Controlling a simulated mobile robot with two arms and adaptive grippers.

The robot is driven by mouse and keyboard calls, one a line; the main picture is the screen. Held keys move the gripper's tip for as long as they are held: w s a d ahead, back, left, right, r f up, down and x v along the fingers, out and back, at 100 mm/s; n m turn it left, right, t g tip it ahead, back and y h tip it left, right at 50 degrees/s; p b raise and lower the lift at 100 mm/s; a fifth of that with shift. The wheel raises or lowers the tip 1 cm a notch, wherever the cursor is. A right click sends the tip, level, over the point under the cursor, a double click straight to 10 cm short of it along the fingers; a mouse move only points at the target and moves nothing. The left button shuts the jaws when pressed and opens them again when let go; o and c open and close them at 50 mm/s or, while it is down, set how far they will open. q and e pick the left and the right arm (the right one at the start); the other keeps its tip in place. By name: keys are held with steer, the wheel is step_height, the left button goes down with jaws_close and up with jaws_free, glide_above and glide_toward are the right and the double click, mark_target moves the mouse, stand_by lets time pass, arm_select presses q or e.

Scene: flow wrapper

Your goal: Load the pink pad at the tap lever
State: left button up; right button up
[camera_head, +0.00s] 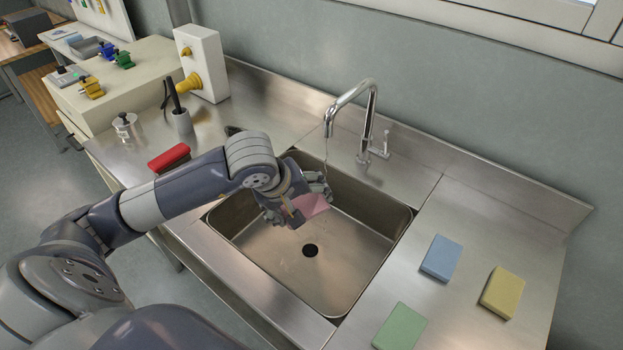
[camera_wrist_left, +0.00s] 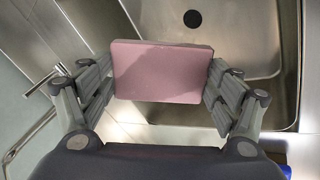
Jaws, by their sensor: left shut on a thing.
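The pink pad (camera_head: 311,205) is held by my left gripper (camera_head: 296,203) over the steel sink (camera_head: 300,264). In the left wrist view the pad (camera_wrist_left: 162,72) sits between the two fingers, which touch its left and right sides. The tap (camera_head: 352,115) stands at the sink's back edge. A thin stream of water seems to fall from its spout, just behind my gripper. The tap lever (camera_head: 381,146) is at the right of the tap's base, apart from the pad. My right gripper is not in view.
Blue (camera_head: 442,258), yellow (camera_head: 502,292) and green (camera_head: 400,328) pads lie on the counter right of the sink. A red-topped block (camera_head: 169,158), a dark cup with a tool (camera_head: 182,121) and a white box with yellow knobs (camera_head: 203,64) stand to the left.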

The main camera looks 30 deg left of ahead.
arm_select(q)
steer(key=s+d+r, duration=0.1)
steer(key=s+r, duration=0.3)
steer(key=shift+s+d+p, duration=0.3)
steer(key=shift+s+p, duration=0.1)
steer(key=shift+p, duration=0.05)
stand_by(0.5)
